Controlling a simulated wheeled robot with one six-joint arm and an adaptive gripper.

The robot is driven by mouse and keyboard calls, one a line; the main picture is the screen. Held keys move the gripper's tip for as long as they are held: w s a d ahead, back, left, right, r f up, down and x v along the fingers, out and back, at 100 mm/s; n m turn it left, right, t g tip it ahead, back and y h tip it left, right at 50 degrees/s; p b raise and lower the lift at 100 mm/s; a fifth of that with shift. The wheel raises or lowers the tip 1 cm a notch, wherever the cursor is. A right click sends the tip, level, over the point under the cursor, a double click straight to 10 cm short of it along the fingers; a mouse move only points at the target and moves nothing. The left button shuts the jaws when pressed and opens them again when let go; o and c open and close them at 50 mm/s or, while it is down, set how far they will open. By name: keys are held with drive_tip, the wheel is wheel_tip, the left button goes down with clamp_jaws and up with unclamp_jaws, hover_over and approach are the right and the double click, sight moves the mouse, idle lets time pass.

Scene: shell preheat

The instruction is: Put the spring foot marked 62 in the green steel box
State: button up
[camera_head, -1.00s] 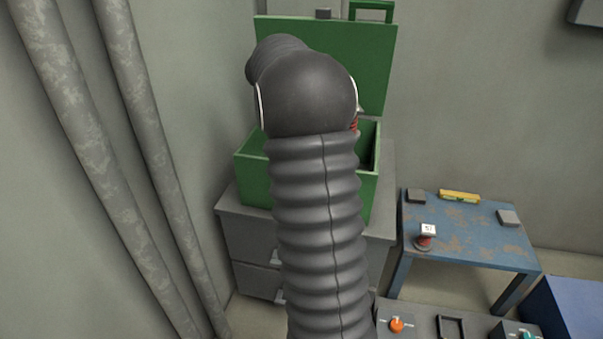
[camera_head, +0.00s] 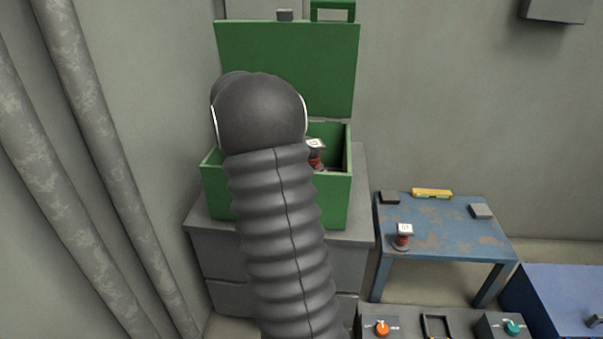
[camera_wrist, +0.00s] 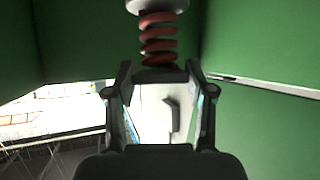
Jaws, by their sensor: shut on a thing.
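The green steel box (camera_head: 335,205) stands open on a grey drawer cabinet, with its lid (camera_head: 330,70) raised at the back. A spring foot (camera_head: 316,160) with a red coil and a white marked top shows in its opening, right of my arm; its mark is too small to read. In the wrist view my gripper (camera_wrist: 160,72) is shut on the dark end of this spring foot (camera_wrist: 158,38), with green walls around it. In the head view my arm hides the gripper. Whether the foot touches the box floor cannot be told.
A second spring foot (camera_head: 403,238) with a white label stands on the worn blue table (camera_head: 450,240) at right, with a yellow level (camera_head: 431,193) and grey blocks. A control panel with orange (camera_head: 382,328) and teal (camera_head: 513,327) knobs is in front. Pipes run at left.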

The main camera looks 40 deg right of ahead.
drive_tip(key=shift+f+b, duration=0.4)
drive_tip(key=shift+f, duration=2.9)
drive_tip(key=shift+f, duration=0.1)
drive_tip(key=o, duration=1.4)
drive_tip(key=shift+f, duration=0.1)
drive_tip(key=shift+o, duration=0.2)
drive_tip(key=v, duration=0.7)
drive_tip(key=shift+a+r+p, duration=0.25)
drive_tip(key=shift+r+p, duration=0.05)
drive_tip(key=shift+p, duration=0.1)
drive_tip(key=shift+w, duration=0.15)
